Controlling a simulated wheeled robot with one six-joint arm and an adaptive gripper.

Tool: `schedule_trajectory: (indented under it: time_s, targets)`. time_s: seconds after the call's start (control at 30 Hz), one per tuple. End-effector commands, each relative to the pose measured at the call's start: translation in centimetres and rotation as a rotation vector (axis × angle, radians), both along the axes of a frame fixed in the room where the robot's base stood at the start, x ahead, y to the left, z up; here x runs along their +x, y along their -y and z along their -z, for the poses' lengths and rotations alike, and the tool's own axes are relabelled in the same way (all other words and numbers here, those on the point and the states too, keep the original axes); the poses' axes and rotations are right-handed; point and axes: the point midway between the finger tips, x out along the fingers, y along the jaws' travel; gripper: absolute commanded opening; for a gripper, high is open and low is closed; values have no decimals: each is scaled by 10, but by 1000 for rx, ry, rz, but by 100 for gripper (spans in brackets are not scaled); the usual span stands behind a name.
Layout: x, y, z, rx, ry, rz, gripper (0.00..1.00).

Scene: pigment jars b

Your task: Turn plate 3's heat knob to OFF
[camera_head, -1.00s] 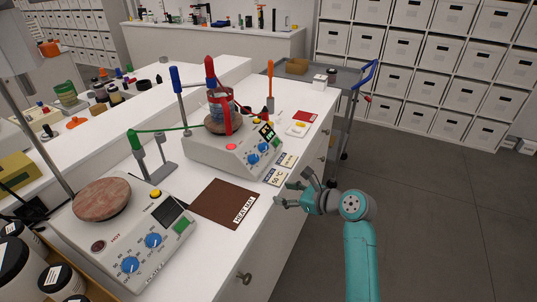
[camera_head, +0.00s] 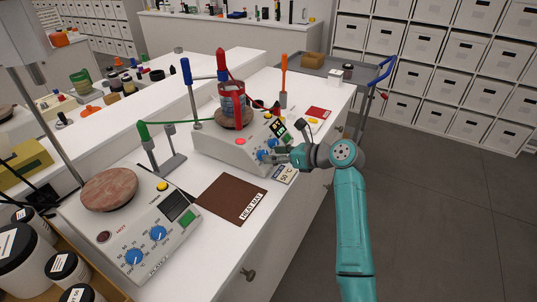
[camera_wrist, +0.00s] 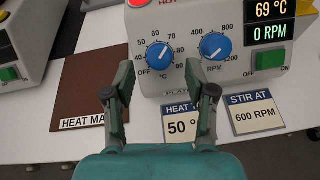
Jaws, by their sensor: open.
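The hot plate (camera_head: 225,150) in front of my gripper has a blue heat knob (camera_wrist: 159,56) and a blue stir knob (camera_wrist: 215,47). Its plate number is hidden in the wrist view. The heat knob's white mark points up and right, away from OFF at its lower left. The display (camera_wrist: 272,20) reads 69 °C and 0 RPM. My gripper (camera_wrist: 159,76) is open, its fingertips on either side just below the heat knob in the picture. I cannot tell whether they touch it. In the head view my gripper (camera_head: 280,157) is at the knob panel.
A red-banded jar (camera_head: 233,103) stands on this plate. Cards reading 50 °C (camera_wrist: 182,127) and 600 RPM (camera_wrist: 256,115) lie in front. A brown heat mat (camera_head: 230,197) and a second hot plate (camera_head: 120,225) are to the left. The floor at right is clear.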

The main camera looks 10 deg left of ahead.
Motion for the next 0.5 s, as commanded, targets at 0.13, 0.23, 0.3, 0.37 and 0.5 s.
schedule_trajectory:
  time_s: [0.13, 0.23, 0.3, 0.37, 0.5]
  targets:
    - [7, -16, 6, 0, 1, 0, 56]
    - [9, -21, 9, -2, 1, -1, 56]
    - [10, -24, 10, -2, 1, -1, 56]
    - [11, -25, 11, -2, 1, -1, 56]
    - [11, -25, 11, -1, 2, 0, 56]
